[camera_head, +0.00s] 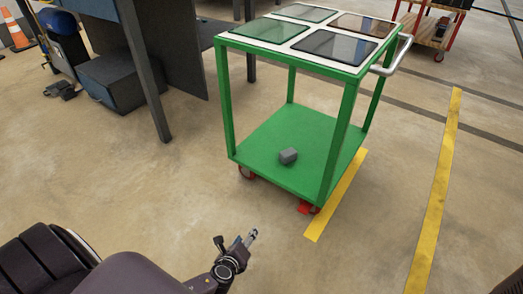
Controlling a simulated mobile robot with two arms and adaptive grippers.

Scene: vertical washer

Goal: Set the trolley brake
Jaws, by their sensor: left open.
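The green trolley (272,150) stands ahead of me, right of the picture's middle, with a lower shelf and a silver handle (392,58). Its near right caster (315,210) is red, and a red tab (303,208), perhaps the brake pedal, sticks out beside it near the floor. I cannot tell the tab's setting. My left gripper (236,240) is open and empty above the floor, left of and nearer than the red tab, apart from the trolley. My right gripper is not in view.
Yellow floor lines (440,190) run beside the trolley. A dark workbench leg (146,70) stands at left. The floor in front is clear.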

